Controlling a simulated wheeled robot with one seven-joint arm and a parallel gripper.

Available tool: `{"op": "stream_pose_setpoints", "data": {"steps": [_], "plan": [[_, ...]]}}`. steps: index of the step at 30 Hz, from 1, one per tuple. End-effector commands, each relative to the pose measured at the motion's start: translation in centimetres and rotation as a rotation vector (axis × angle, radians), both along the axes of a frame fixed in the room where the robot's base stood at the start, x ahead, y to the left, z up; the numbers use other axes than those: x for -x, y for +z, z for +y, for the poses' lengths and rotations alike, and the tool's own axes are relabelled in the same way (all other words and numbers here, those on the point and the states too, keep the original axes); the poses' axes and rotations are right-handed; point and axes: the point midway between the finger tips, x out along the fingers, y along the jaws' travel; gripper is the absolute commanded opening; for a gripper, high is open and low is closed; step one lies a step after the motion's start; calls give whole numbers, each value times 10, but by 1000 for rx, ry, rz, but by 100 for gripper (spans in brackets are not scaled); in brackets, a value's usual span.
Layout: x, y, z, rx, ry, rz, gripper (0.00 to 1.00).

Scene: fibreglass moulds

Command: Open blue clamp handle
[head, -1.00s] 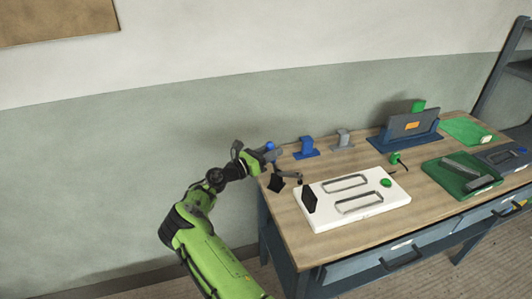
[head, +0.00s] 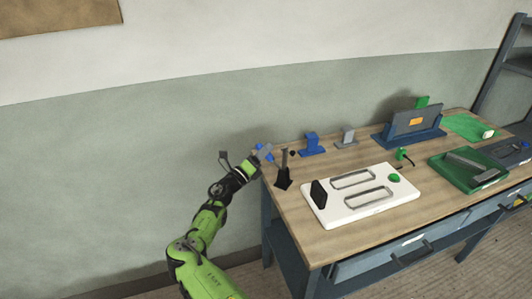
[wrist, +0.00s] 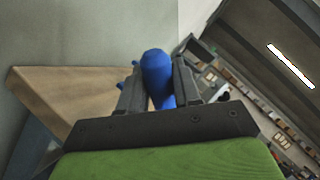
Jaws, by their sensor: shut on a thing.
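The blue clamp handle (wrist: 156,72) is a rounded blue grip between my gripper's fingers in the wrist view. My gripper (wrist: 158,88) is shut on it; the fingers hide its sides. In the head view, my gripper (head: 264,153) is at the far left corner of the table, with only small bits of blue showing around it. Just right of it is the dark clamp (head: 284,172), with its bar standing upright above a black base. The joint between handle and clamp is hidden.
A white board (head: 345,213) with two grey frames, a green knob and a black plate lies on the wooden table (head: 310,255). A blue stand (head: 312,147) and a grey stand (head: 347,139) are behind. A green tray (head: 468,173) is at right.

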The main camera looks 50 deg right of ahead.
Motion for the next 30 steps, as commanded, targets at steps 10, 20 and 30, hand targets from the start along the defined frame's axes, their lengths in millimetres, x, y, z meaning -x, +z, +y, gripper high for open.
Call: {"op": "stream_pose_setpoints", "data": {"steps": [10, 20, 30], "plan": [[-2, -4, 0, 2, 1, 34, 0], [-2, -5, 0, 2, 1, 34, 46], [-2, -4, 2, 4, 0, 31, 54]]}}
